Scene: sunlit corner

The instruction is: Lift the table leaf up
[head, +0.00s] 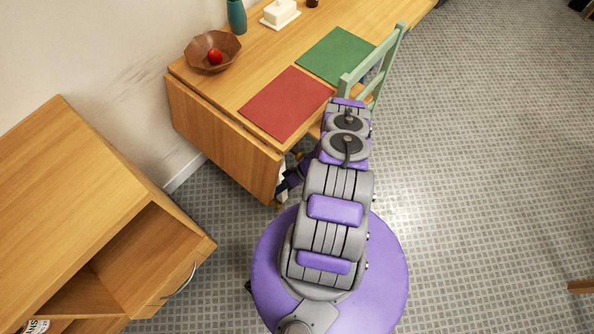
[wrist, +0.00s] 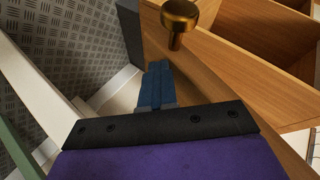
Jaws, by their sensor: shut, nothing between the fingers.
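The wooden table (head: 262,50) has its leaf (head: 222,138) hanging down at the near left end, below the edge of the tabletop. My gripper (head: 287,188) is low beside the leaf's right-hand lower corner, partly hidden by my arm. In the wrist view my gripper's blue fingers (wrist: 156,86) are together and hold nothing. A brass knob (wrist: 179,18) on a wooden surface is just beyond them. I cannot tell whether the fingers touch the leaf.
A green chair (head: 375,68) stands at the table's right side, close to my arm. A wooden cabinet (head: 85,185) with an open compartment is at the left. Red and green mats, a bowl (head: 212,50) with a red fruit, and a butter dish (head: 281,13) are on the tabletop.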

